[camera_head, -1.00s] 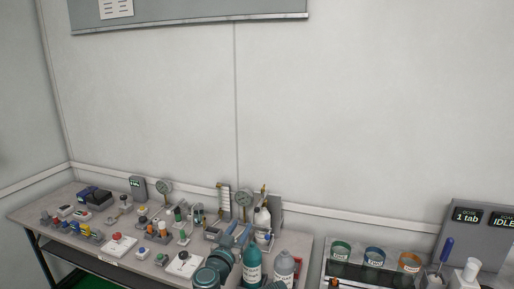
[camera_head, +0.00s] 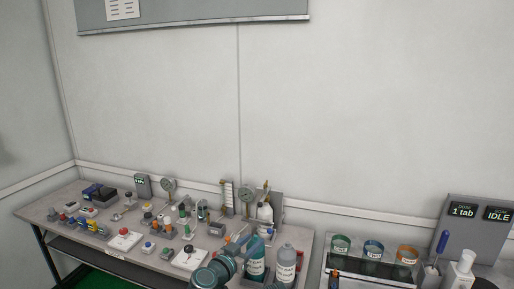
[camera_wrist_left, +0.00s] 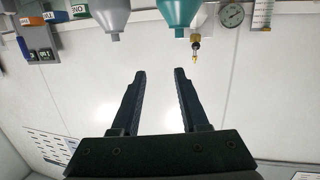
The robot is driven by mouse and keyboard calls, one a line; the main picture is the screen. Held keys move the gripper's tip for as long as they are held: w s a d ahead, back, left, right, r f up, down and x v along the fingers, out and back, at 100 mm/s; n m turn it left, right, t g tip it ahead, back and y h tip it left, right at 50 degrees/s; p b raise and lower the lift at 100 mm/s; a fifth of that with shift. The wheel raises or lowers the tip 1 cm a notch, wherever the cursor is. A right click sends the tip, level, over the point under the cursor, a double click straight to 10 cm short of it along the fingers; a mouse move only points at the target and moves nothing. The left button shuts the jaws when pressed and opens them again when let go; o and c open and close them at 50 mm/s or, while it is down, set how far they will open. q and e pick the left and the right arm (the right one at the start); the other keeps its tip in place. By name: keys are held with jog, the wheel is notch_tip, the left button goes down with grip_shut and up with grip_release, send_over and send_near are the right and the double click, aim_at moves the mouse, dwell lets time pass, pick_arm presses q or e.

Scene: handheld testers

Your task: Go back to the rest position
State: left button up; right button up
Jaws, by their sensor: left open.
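My left arm (camera_head: 213,272) comes in at the bottom middle of the head view, in front of the bench and close to the teal and grey bottles. My left gripper (camera_wrist_left: 159,72) is open in the left wrist view, with two dark parallel fingers apart and nothing between them. That view is upside down, with the pale wall behind the fingers. The bottles hang in from its top edge, apart from the fingers. My right gripper is not in view.
The bench (camera_head: 40,212) holds several small switches, gauges and testers. A teal bottle (camera_head: 254,262) and a grey bottle (camera_head: 286,266) stand at its front right. At right are labelled cups (camera_head: 373,249) and a panel reading IDLE (camera_head: 497,215).

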pick_arm(q)
jog(key=s+a+f+g+y, duration=0.3)
jog(key=s+f+g, duration=0.5)
jog(key=f, duration=0.5)
jog(key=s+a+f+n+g+y, duration=0.55)
jog(key=s+a, duration=0.25)
jog(key=a, duration=0.4)
jog(key=s+d+r+m+p, duration=0.1)
jog(key=s+d+r+p, duration=0.2)
jog(key=d, duration=0.2)
jog(key=s+d+r+m+y+p, duration=0.1)
jog(key=s+d+r+m+p, duration=0.1)
jog(key=s+d+r+p, duration=0.1)
jog(key=d+r+p, duration=0.1)
jog(key=d, duration=0.1)
jog(key=shift+s+d+g, duration=0.35)
jog(key=shift+s, duration=0.05)
jog(key=shift+m, duration=0.25)
